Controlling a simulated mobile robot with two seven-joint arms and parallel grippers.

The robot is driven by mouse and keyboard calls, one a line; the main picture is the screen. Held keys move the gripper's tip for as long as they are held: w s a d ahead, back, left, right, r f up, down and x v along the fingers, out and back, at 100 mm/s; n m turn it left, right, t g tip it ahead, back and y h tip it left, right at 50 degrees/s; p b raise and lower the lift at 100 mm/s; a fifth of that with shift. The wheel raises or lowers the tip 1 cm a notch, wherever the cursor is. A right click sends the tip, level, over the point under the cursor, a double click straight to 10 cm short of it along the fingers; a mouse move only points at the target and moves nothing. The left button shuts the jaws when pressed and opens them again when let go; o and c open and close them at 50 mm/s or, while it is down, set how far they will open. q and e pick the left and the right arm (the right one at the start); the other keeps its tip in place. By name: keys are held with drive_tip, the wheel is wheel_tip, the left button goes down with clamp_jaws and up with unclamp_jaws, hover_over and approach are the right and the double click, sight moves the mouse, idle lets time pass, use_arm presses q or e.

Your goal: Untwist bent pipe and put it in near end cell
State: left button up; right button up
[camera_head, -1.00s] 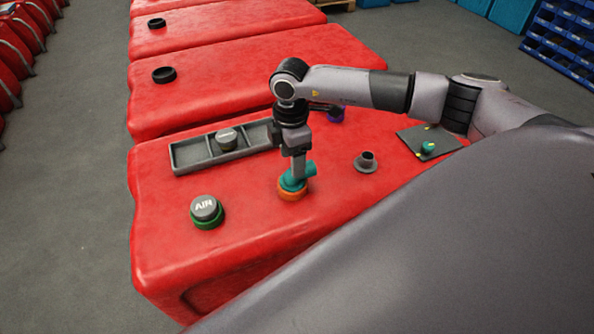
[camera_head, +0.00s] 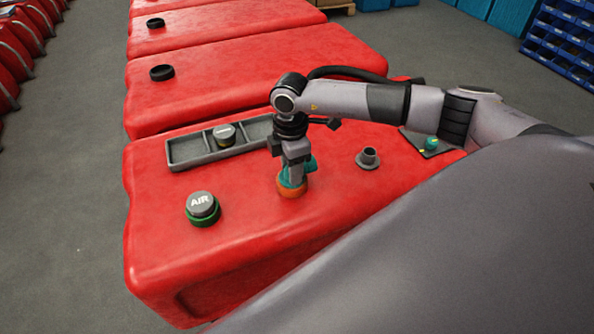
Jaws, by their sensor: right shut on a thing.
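The teal bent pipe (camera_head: 284,180) stands in an orange ring (camera_head: 293,191) on top of the red tank (camera_head: 240,240). My right gripper (camera_head: 295,181) comes down from above and is shut on the pipe, hiding much of it. The pipe's side arm shows just right of the fingers, angled toward the back. The grey divided tray (camera_head: 187,153) lies behind and left of the pipe. Its left cell is empty, a grey cap (camera_head: 224,135) sits in the middle cell, and my arm partly covers its right end. My left gripper is not in view.
A grey cap marked AIR (camera_head: 201,205) sits in a green ring at the front left. A grey flanged stub (camera_head: 369,157) stands right of the pipe. A dark mat with a teal fitting (camera_head: 431,144) lies farther right. More red tanks stand behind.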

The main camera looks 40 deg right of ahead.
drive_tip(key=shift+s+f+n, duration=0.2)
drive_tip(key=shift+f+n, duration=0.1)
drive_tip(key=shift+n, duration=0.4)
clamp_jaws()
drive_tip(key=shift+n, duration=0.7)
drive_tip(key=shift+n, duration=0.8)
drive_tip(key=shift+n, duration=0.6)
drive_tip(key=shift+w+r+p, duration=0.15)
drive_tip(key=shift+r+p, duration=0.7)
drive_tip(key=shift+r, duration=0.3)
